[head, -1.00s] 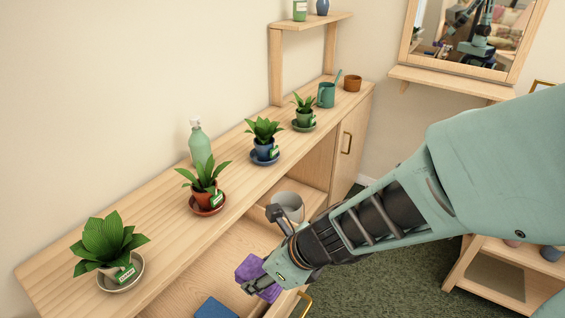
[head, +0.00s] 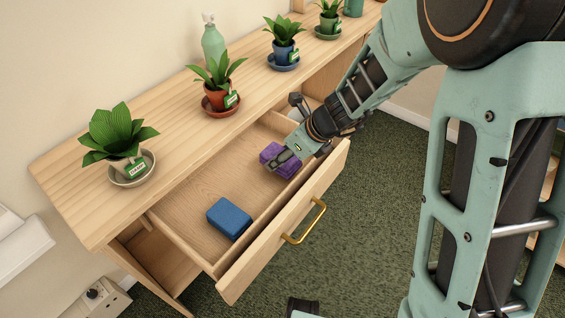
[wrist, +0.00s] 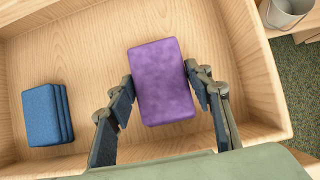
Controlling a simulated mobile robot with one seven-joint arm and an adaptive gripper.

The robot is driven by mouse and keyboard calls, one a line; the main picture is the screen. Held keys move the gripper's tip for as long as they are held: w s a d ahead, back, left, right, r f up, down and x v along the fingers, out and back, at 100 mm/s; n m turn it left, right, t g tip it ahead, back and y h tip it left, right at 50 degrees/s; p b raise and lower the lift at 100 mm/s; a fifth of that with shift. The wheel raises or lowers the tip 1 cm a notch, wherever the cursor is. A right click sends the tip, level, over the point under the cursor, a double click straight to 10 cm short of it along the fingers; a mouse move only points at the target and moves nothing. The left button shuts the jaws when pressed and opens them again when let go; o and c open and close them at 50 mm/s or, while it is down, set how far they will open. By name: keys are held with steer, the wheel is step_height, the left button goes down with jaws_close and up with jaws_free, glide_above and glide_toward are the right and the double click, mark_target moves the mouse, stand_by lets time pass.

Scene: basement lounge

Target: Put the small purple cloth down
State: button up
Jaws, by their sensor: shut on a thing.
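The small purple cloth (head: 272,152) is a folded block at the far end of the open drawer (head: 187,205). In the wrist view the purple cloth (wrist: 162,82) lies over the drawer's wooden floor, and I cannot tell whether it touches it. My gripper (head: 283,158) is shut on the cloth, with one finger against each side. The fingers also show in the wrist view (wrist: 160,80). Part of the cloth is hidden behind the gripper in the head view.
A folded blue cloth (head: 229,218) lies in the drawer's near part, apart from the purple one. Bare floor lies between them. The drawer front has a brass handle (head: 307,226). Several potted plants and a green bottle (head: 213,43) stand on the top above. A grey bucket (wrist: 287,12) is beyond the drawer.

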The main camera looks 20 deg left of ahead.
step_height(320, 180, down, 3)
steer(key=shift+r+b, duration=0.15)
steer(key=shift+b, duration=0.75)
steer(key=shift+s+r, duration=0.1)
steer(key=o, duration=1)
steer(key=shift+f, duration=0.25)
steer(key=p+v, duration=0.4)
steer(key=v, duration=0.7)
steer(key=shift+s+p, duration=0.1)
steer(key=shift+p, duration=0.2)
